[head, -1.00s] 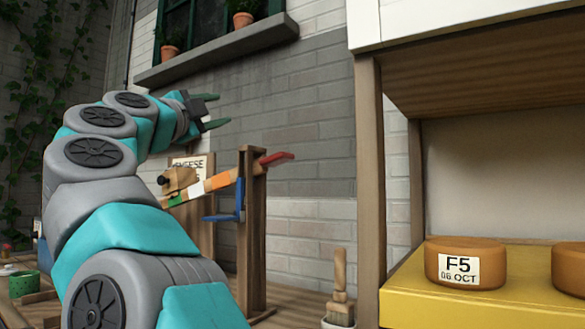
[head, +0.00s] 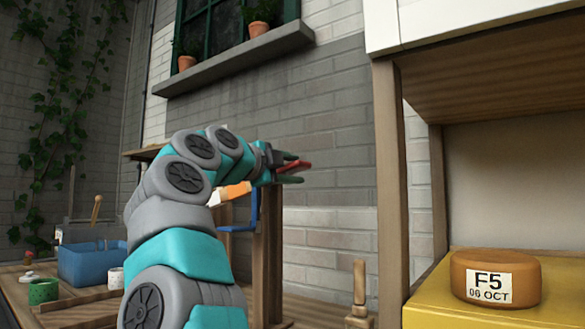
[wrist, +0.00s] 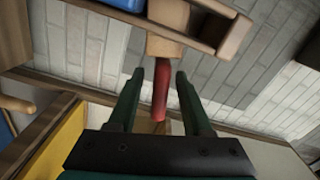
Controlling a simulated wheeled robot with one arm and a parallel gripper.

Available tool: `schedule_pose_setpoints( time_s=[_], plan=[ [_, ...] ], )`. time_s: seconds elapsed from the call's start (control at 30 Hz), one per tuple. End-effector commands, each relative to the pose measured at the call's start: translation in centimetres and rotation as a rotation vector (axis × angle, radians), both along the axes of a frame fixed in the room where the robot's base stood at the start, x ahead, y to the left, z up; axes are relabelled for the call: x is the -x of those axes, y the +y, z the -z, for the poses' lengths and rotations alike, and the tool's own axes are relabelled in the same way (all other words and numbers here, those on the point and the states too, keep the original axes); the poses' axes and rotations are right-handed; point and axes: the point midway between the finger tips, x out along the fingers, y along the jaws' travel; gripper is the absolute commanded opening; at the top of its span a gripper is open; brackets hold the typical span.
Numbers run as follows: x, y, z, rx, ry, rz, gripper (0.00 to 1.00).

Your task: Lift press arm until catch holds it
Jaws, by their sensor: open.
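In the head view my gripper (head: 293,172) is at the handle, one finger on each side. The fingers are open, with gaps beside the handle. My arm hides the lower part of the press arm. I cannot see whether the catch touches it.
A shelf unit with a wooden upright (head: 391,190) stands at the right, holding a cheese wheel (head: 495,277) on a yellow board (head: 440,305). A brush handle (head: 360,290) stands low near the shelf.

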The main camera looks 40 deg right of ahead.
Motion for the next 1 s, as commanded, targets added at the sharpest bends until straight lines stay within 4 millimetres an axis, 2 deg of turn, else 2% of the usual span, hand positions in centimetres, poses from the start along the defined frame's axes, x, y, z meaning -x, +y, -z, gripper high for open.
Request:
schedule_pose_setpoints(
  time_s=[0.3, 0.73, 1.0],
  plan=[
    [-0.1, -0.24, 0.01, 0.001, 0.001, 0.001, 0.5],
    [-0.12, -0.22, 0.02, 0.002, 0.001, 0.001, 0.02],
    [-0.11, -0.23, 0.04, 0.002, 0.001, 0.001, 0.0]
  ],
)
